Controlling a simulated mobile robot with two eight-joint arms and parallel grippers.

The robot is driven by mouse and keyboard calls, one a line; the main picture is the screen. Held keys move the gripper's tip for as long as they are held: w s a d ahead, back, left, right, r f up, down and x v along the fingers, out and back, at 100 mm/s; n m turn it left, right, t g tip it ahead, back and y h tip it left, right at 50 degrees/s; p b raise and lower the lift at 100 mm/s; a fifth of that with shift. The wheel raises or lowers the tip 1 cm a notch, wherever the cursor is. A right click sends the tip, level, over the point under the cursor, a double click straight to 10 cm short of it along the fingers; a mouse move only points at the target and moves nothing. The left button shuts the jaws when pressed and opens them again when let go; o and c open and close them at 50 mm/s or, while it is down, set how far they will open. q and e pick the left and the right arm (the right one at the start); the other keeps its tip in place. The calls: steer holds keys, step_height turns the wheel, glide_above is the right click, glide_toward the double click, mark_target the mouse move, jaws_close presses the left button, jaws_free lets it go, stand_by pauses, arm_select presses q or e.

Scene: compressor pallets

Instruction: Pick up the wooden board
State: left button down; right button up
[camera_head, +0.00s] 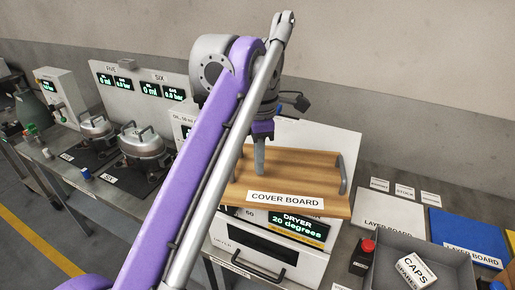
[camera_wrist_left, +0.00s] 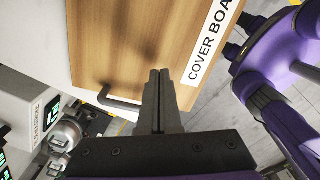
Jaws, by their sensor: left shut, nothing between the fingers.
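The wooden board (camera_head: 300,172), labelled COVER BOARD, lies on top of the white dryer (camera_head: 262,245). It has a grey handle (camera_head: 343,172) at its right end. In the left wrist view the board (camera_wrist_left: 135,45) fills the upper middle, and a dark handle (camera_wrist_left: 120,101) shows at its near edge. My left gripper (camera_head: 259,168) points down over the board's left part, partly hidden by my arm. In the wrist view its fingers (camera_wrist_left: 160,78) are together with nothing between them, beside that handle and not around it. Whether the fingertips touch the board is unclear. My right gripper is not in view.
To the left are metal pots (camera_head: 143,145) on dark plates and a panel with displays. To the right lie a white layer board (camera_head: 385,215), a blue one (camera_head: 465,233), and a grey bin (camera_head: 440,262) holding a caps container. A wall stands behind.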

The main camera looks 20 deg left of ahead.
mark_target(228, 183)
arm_select(q)
step_height(228, 183, down, 2)
steer(key=shift+f, duration=0.1)
steer(key=shift+s+a+r, duration=0.15)
steer(key=shift+s+a, duration=0.2)
steer(key=shift+a, duration=0.25)
steer(key=shift+s+a+r, duration=0.15)
steer(key=shift+s+a, duration=0.2)
steer(key=shift+a, duration=0.25)
steer(key=shift+s+a, duration=0.4)
steer(key=shift+a, duration=0.05)
steer(key=shift+s+a, duration=0.5)
steer(key=shift+a, duration=0.2)
steer(key=shift+s+a, duration=0.45)
steer(key=shift+a, duration=0.25)
steer(key=shift+w, duration=0.1)
